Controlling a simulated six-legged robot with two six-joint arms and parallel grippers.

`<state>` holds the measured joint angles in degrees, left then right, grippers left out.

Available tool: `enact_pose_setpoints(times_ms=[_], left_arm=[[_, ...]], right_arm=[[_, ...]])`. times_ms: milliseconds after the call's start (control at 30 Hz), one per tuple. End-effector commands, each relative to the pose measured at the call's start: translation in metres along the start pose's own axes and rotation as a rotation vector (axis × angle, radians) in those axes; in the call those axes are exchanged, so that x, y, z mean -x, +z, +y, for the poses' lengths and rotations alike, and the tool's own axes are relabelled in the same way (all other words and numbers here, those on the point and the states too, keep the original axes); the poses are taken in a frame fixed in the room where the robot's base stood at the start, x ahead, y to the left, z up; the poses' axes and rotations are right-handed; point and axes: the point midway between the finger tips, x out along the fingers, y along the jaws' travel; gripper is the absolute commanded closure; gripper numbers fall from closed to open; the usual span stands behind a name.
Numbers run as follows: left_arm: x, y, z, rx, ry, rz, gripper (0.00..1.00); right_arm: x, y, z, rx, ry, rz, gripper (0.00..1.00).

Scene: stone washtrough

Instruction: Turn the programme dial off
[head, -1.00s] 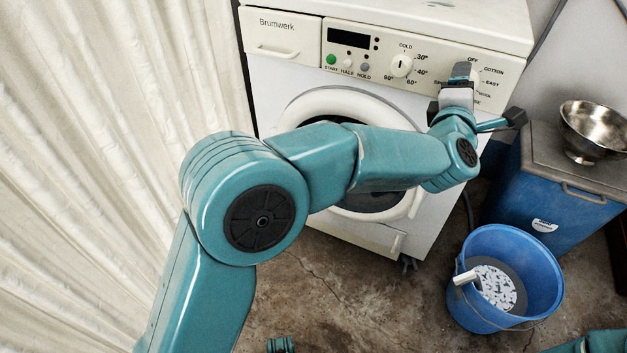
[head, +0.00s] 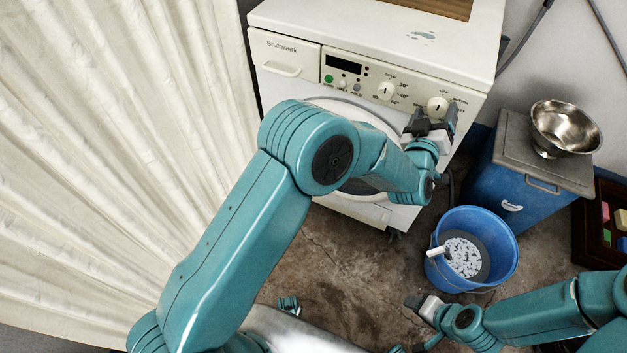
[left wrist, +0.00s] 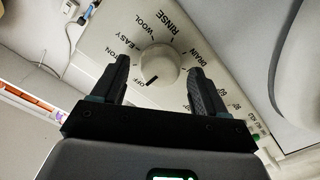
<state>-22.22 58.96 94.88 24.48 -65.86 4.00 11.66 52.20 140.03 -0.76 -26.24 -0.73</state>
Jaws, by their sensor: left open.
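The programme dial (head: 437,106) is a round cream knob at the right end of the washing machine's (head: 275,88) panel. In the left wrist view the dial (left wrist: 158,64) has a dark mark on its lower-left side, close to the OFF label. My left gripper (head: 435,113) is open, its two dark fingers on either side of the dial. The left wrist view shows the fingers (left wrist: 158,70) apart from the knob, with gaps on both sides. My right gripper (head: 416,303) is low at the right, far from the dial; its fingers are too unclear to judge.
The temperature knob (head: 386,91) is left of the dial. A blue bin (head: 515,190) carries a metal bowl (head: 566,128) at the right. A blue bucket (head: 495,228) stands on the floor. A pale curtain (head: 120,130) fills the left.

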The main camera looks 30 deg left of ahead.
Motion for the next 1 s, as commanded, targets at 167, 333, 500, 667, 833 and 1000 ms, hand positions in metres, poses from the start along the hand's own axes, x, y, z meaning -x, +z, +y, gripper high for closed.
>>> enact_pose_setpoints(times_ms=[167, 333, 500, 667, 833, 1000], left_arm=[[0.0, -0.008, 0.005, -0.212, -0.002, -0.002, 0.27], [0.027, 0.001, 0.001, -0.286, 0.002, -0.003, 0.27], [0.065, 0.001, 0.001, -0.284, 0.003, -0.003, 0.27], [0.1, 0.001, 0.001, -0.283, 0.003, -0.003, 0.27], [0.138, 0.001, 0.001, -0.282, 0.003, -0.003, 0.27], [0.161, -0.011, -0.005, -0.28, -0.023, 0.006, 0.27]], right_arm=[[0.045, -0.008, -0.017, 0.0, 0.0, 0.0, 0.44], [0.045, -0.008, -0.016, 0.0, 0.0, 0.0, 0.44], [0.045, -0.008, -0.016, 0.0, 0.0, 0.0, 0.44], [0.044, -0.008, -0.016, 0.0, 0.0, 0.0, 0.44], [0.043, -0.008, -0.016, 0.0, 0.0, 0.0, 0.44], [0.05, -0.009, -0.018, 0.0, 0.0, 0.0, 0.44]])
